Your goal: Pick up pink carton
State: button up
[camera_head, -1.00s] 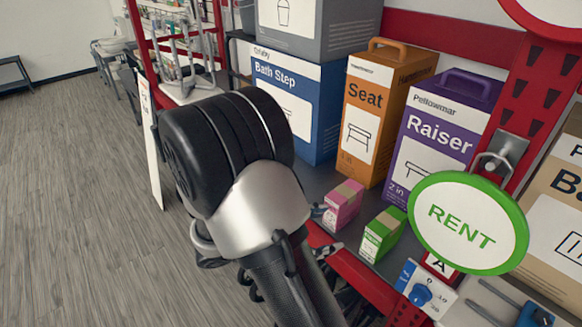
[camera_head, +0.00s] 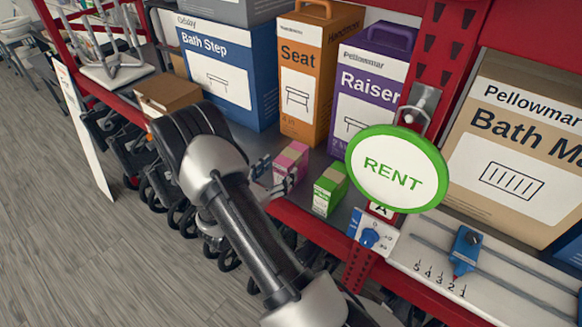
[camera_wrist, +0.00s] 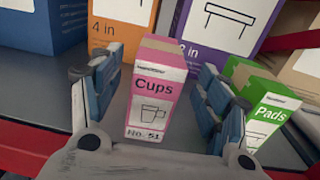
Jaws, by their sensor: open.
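The pink carton (camera_head: 291,162) stands upright on the grey shelf near its front edge. In the wrist view the pink carton (camera_wrist: 154,92) faces me, with "Cups" and "No. 51" on its front. My gripper (camera_wrist: 160,100) is open, with one blue-padded finger on each side of the carton and a visible gap on both sides. In the head view my gripper (camera_head: 272,172) is at the carton's left, partly hidden by my arm. I cannot tell how deep the carton sits between the fingers.
A green "Pads" carton (camera_head: 329,188) stands close on the right, just beyond my right finger. Behind are the orange Seat box (camera_head: 301,80), purple Raiser box (camera_head: 362,93) and blue Bath Step box (camera_head: 222,80). A green RENT sign (camera_head: 396,169) hangs right. The red shelf edge (camera_head: 318,224) runs in front.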

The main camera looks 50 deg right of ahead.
aim_at(291, 157)
jog(key=shift+w+d, duration=0.2)
jog(key=shift+d, duration=1)
jog(key=shift+w+d, duration=0.15)
jog(key=shift+d, duration=1)
jog(key=shift+w+d, duration=0.2)
jog(key=shift+d, duration=1)
jog(key=shift+r, duration=0.1)
jog(key=shift+c, duration=0.3)
jog(key=c, duration=1.2)
